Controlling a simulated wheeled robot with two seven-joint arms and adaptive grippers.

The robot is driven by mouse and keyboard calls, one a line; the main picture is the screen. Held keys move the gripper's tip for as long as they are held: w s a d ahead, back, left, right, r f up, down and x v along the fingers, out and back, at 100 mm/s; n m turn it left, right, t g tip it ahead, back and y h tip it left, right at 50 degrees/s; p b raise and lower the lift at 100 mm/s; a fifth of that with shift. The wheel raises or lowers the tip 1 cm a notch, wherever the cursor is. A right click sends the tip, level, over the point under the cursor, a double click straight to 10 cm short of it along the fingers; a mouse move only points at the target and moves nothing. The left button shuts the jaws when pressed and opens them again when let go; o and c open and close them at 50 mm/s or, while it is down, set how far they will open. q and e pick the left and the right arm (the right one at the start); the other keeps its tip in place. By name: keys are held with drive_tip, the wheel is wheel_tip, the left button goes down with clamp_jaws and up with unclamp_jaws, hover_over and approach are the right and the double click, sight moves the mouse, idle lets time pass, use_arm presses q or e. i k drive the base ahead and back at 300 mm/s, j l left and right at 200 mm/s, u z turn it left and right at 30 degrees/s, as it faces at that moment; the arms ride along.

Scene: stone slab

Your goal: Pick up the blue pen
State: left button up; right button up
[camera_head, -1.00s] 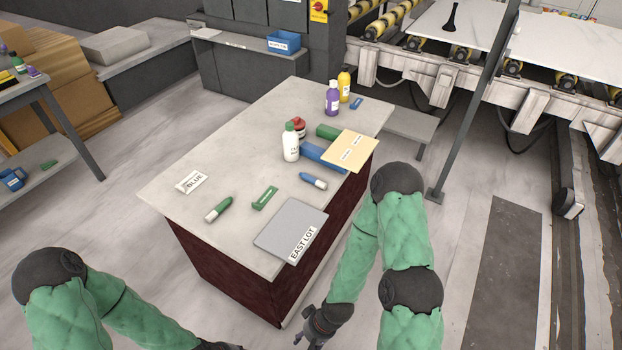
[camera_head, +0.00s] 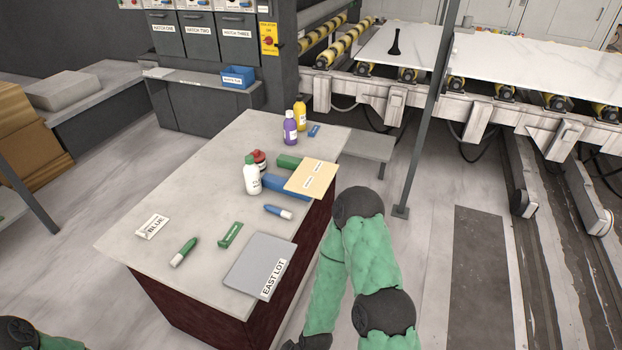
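The blue pen (camera_head: 278,212), a thick marker with a white end, lies on the stone-topped table (camera_head: 180,210). It is right of the green block and in front of the long blue block. Nothing holds it. My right arm reaches down along the table's right side; a dark part of my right gripper (camera_head: 306,343) shows at the bottom edge, below and apart from the pen. Its fingers are cut off or too small to read. My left gripper is out of view; only a bit of that arm shows at the lower left.

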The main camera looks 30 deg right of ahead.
sight(271, 209)
drive_tip(key=l+u, duration=0.3)
drive_tip(key=u, duration=0.15)
drive_tip(key=l+u, duration=0.65)
drive_tip(key=u, duration=0.25)
